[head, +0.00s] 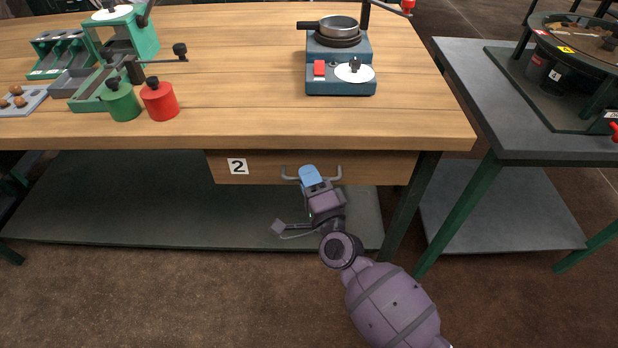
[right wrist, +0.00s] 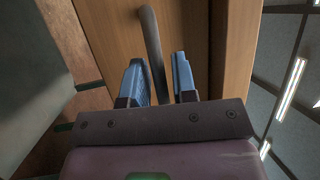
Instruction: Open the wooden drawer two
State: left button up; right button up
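The wooden drawer (head: 380,168) sits under the front edge of the wooden tabletop and carries a white label with a "2" (head: 237,166). It looks shut. Its grey bar handle (head: 340,173) sticks out from the middle of the front. My right gripper (head: 310,174) is at the handle and hides its middle part. In the right wrist view the handle bar (right wrist: 151,40) runs between the two blue fingers of my right gripper (right wrist: 160,78). The fingers are apart, with a gap on the right side of the bar; contact on the left is unclear. My left gripper is out of view.
On the tabletop (head: 240,110) stand a blue-grey hot plate device (head: 340,88) with a pan, and green and red pots (head: 160,101) at left. A lower shelf (head: 130,210) lies below. A grey side table (head: 460,85) stands at right.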

grip_shut()
jog(key=shift+s, duration=0.1)
pick_arm(q)
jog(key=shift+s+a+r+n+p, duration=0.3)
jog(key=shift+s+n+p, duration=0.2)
jog(key=shift+p, duration=1.05)
pick_arm(e)
jog(key=s, duration=3.3)
jog(key=shift+w, duration=0.1)
jog(key=shift+o, duration=1.2)
grip_release()
